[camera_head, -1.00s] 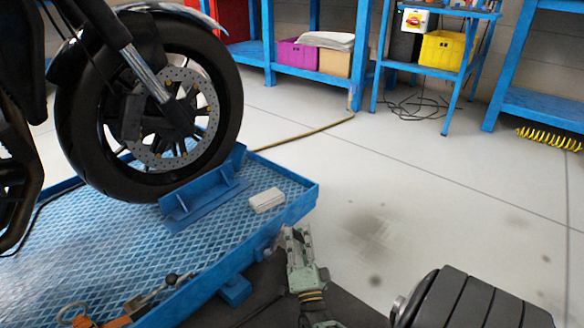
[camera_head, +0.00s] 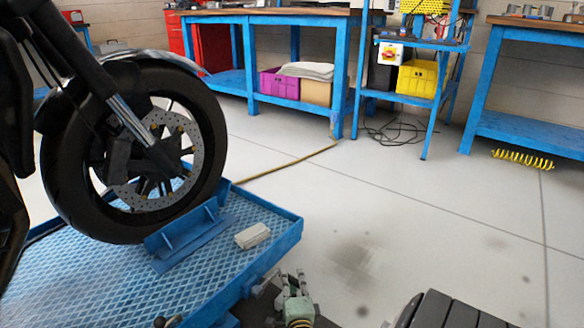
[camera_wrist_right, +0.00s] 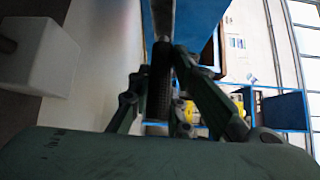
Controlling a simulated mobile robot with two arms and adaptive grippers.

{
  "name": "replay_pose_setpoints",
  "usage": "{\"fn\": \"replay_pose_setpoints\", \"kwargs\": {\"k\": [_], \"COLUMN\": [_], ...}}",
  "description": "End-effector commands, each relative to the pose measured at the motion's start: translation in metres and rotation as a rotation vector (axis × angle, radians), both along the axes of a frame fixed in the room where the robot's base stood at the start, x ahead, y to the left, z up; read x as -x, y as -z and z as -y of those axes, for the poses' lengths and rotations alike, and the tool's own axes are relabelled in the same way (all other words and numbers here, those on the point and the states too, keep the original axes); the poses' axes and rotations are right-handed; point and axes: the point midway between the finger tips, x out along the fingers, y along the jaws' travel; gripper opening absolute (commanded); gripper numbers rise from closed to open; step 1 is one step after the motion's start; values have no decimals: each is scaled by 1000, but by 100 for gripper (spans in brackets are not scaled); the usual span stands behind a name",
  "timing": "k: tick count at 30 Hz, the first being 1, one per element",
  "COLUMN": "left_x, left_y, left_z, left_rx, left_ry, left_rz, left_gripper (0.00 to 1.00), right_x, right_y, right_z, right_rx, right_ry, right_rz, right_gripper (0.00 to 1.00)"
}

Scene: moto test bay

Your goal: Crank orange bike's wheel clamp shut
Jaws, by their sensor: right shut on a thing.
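The bike's front wheel (camera_head: 135,165), with black tyre and drilled brake disc, stands on the blue lift platform (camera_head: 90,272). The blue wheel clamp (camera_head: 190,237) is beside the tyre's lower right; whether it presses on the tyre I cannot tell. My right gripper (camera_head: 293,280) is low in the head view, just off the platform's front right edge. In the right wrist view, the fingers of my right gripper (camera_wrist_right: 170,90) are around a dark ribbed grip (camera_wrist_right: 160,80), apparently the crank handle, largely hidden. My left gripper is not in view.
A small white box (camera_head: 252,236) lies on the platform right of the clamp. A hose (camera_head: 285,165) runs over the grey floor behind. Blue benches (camera_head: 290,105) and a shelf with a yellow crate (camera_head: 417,78) stand at the back.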

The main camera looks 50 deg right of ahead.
Motion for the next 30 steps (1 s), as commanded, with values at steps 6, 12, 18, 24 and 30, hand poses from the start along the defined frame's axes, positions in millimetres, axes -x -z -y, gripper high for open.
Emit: {"fn": "replay_pose_setpoints", "kwargs": {"k": [6, 12, 18, 24, 30], "left_x": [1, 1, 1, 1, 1], "left_y": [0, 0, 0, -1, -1], "left_z": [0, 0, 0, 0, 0], "left_rx": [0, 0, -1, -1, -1], "left_ry": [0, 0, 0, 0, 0], "left_rz": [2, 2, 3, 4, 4], "left_gripper": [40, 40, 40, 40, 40], "right_x": [2, 1, 1, 1, 0], "right_y": [14, 14, 14, 12, 9], "right_z": [-9, -9, -9, -7, -4], "right_rx": [-6, -4, -3, -2, -1], "right_ry": [-16, -17, -17, -13, -10], "right_rz": [-26, -27, -26, -21, -14], "right_gripper": [0, 0, 0, 34, 37]}}
